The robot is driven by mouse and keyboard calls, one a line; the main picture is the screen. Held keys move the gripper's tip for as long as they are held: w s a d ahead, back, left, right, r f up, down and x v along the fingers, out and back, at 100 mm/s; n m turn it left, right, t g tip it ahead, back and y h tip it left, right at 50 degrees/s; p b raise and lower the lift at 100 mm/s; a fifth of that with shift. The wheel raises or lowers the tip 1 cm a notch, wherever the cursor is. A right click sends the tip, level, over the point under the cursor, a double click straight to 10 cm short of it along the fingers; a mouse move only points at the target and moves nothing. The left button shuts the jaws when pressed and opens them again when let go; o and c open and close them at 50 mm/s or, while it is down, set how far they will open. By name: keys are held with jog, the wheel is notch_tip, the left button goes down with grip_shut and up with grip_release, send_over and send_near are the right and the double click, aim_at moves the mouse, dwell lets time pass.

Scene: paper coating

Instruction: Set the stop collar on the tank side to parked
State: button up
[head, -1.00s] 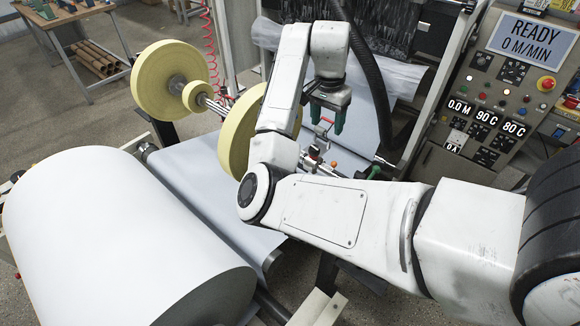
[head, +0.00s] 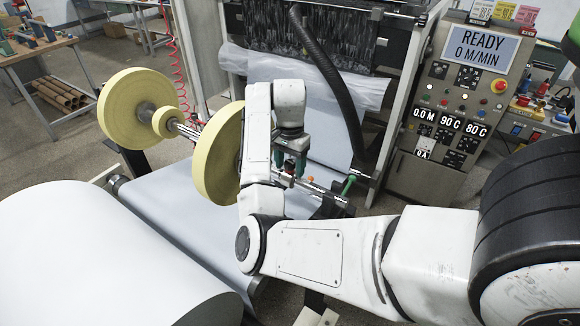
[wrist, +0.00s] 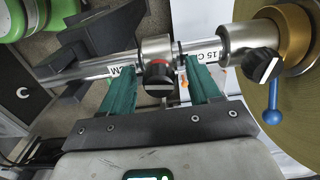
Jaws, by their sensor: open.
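A bare metal shaft (wrist: 92,68) with printed labels crosses the wrist view. A silver collar (wrist: 156,47) sits on it with a black knob (wrist: 158,74) bearing a red mark. A second silver collar (wrist: 242,40) with a black-and-white knob (wrist: 262,66) is to its right, by a gold hub (wrist: 293,37). I cannot tell which collar is the tank-side one. My gripper (wrist: 160,84) is open; its green fingers stand either side of the first collar's knob, contact unclear. In the head view my gripper (head: 291,165) is down at the shaft, right of the yellow roll.
A blue lever (wrist: 272,104) hangs below the gold hub. Green and black parts (wrist: 38,18) lie at the shaft's left end. In the head view, a yellow roll (head: 216,155) stands close left, and a black hose (head: 335,90) and control panel (head: 452,110) are right.

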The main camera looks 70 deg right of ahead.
jog(key=shift+f, duration=0.25)
grip_shut()
dwell(0.5)
